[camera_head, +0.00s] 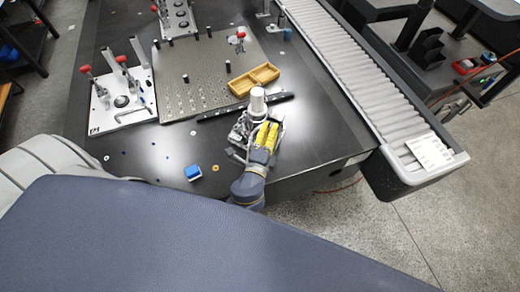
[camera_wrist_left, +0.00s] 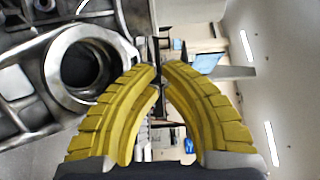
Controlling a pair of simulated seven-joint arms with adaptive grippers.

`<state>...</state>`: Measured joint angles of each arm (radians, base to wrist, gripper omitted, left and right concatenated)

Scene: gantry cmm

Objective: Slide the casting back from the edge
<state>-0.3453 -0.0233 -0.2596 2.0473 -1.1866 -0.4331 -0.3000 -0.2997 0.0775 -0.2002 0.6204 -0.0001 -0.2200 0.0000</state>
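The grey metal casting (camera_head: 239,129) lies near the front edge of the dark table (camera_head: 310,135), partly hidden by my left gripper. In the left wrist view the casting (camera_wrist_left: 40,80) fills the left side, with a large round bore facing the camera. My left gripper (camera_head: 267,128) is at the casting's right side. In the wrist view its curved yellow fingers (camera_wrist_left: 160,66) come together at the tips, with no part of the casting visible between them. Whether a finger touches the casting cannot be told. My right gripper is not in view.
A pale cylinder (camera_head: 258,100) stands just beyond the fingers. A black bar (camera_head: 222,110) and a yellow divided tray (camera_head: 254,79) lie behind, by a perforated plate (camera_head: 195,97). A blue block (camera_head: 193,172) sits front left. A roller conveyor (camera_head: 350,65) runs along the right.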

